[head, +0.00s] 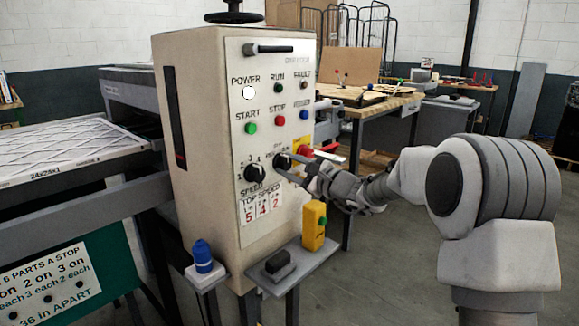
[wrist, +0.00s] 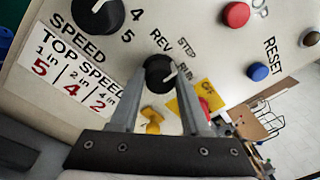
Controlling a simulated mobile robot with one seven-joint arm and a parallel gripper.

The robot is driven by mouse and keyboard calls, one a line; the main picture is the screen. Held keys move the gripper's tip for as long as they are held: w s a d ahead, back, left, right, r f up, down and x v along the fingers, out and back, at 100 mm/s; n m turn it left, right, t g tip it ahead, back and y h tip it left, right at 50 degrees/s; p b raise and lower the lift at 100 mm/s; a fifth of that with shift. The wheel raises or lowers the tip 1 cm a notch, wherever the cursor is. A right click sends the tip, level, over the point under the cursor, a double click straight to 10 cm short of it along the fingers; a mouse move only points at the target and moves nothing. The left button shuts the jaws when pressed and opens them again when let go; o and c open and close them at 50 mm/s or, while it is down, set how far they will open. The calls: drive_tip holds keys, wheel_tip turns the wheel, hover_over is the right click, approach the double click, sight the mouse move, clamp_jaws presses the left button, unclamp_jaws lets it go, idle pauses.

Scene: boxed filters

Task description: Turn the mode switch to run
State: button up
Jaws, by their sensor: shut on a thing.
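The mode switch (head: 282,160) is a black knob on the front of the cream control cabinet (head: 197,140), right of the speed knob (head: 255,172). In the wrist view the mode switch (wrist: 158,72) has REV above it, STEP at its upper right and RUN at its right. My gripper (head: 284,164) is at the panel with its fingers on the mode switch. In the wrist view my gripper (wrist: 158,88) has one finger on each side of the knob, shut on it. I cannot tell clearly which label the knob's pointer faces.
A red button (head: 304,151) on a yellow plate sits just right of the switch. Start (head: 250,128) and stop (head: 280,121) buttons are above. A filter (head: 65,150) lies at left.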

clamp_jaws()
drive_tip(key=shift+m+p, duration=0.3)
drive_tip(key=m+p, duration=0.3)
drive_tip(key=m, duration=0.1)
drive_tip(key=shift+r+p, duration=0.25)
drive_tip(key=shift+p, duration=0.15)
drive_tip(key=shift+m+g+p, duration=0.3)
drive_tip(key=shift+m+p, duration=0.8)
drive_tip(key=shift+f+m+p, duration=0.1)
drive_tip(key=shift+m+p, duration=0.75)
drive_tip(key=shift+m, duration=0.05)
drive_tip(key=shift+f, duration=0.1)
